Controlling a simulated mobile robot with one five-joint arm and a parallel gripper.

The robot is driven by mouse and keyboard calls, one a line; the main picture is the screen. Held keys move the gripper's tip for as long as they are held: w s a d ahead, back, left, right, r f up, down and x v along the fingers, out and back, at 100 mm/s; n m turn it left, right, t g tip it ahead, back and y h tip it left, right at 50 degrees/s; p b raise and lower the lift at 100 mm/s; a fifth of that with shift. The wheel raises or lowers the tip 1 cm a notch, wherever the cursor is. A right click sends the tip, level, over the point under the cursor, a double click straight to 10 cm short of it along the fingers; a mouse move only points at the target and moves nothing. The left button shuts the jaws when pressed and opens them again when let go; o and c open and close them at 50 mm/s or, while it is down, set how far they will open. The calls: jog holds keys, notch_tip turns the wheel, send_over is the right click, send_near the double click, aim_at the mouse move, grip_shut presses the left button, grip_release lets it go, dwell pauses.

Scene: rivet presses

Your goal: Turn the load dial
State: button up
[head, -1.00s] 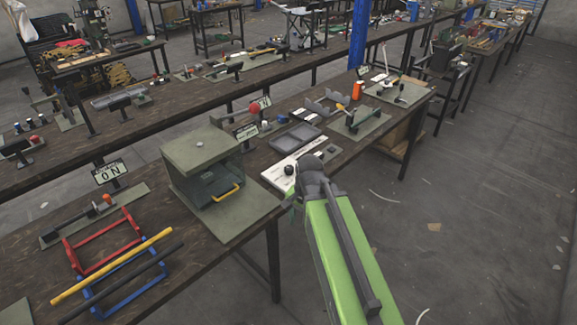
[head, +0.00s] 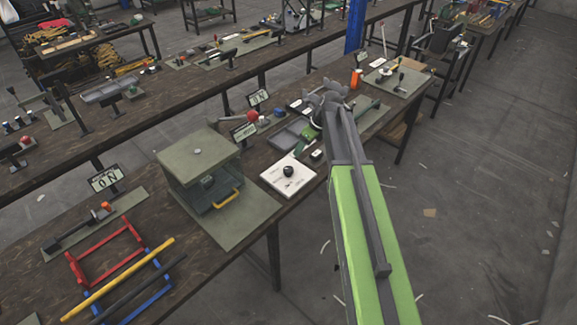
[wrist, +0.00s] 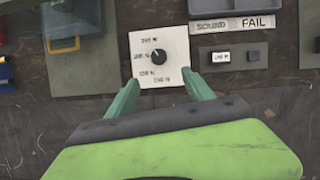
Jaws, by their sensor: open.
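The load dial is a black knob (head: 288,171) on a white square plate (head: 272,176) near the front edge of the bench in the head view. In the wrist view the knob (wrist: 158,56) sits mid-plate with several printed load labels around it; a light mark on it seems to point up and left. My gripper (wrist: 163,84) is open and empty. Its two green fingers are spread to either side of the plate's lower part, below the knob in the picture, and appear clear of it. In the head view my gripper (head: 314,128) appears beyond and right of the dial.
A grey-green press housing with a yellow handle (head: 228,197) stands left of the dial. In the wrist view, SOUND and FAIL labels (wrist: 236,24) and two small blocks (wrist: 236,56) lie to the right. Red, yellow and blue bars (head: 118,278) lie at the near left.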

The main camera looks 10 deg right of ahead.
aim_at(289, 169)
jog(key=b+x, duration=1.5)
jog(key=x, duration=0.1)
jog(key=shift+s+a+f, duration=0.1)
jog(key=shift+f, duration=0.15)
jog(key=shift+a+f, duration=0.15)
jog(key=shift+f, duration=0.1)
jog(key=shift+r, duration=0.1)
grip_shut()
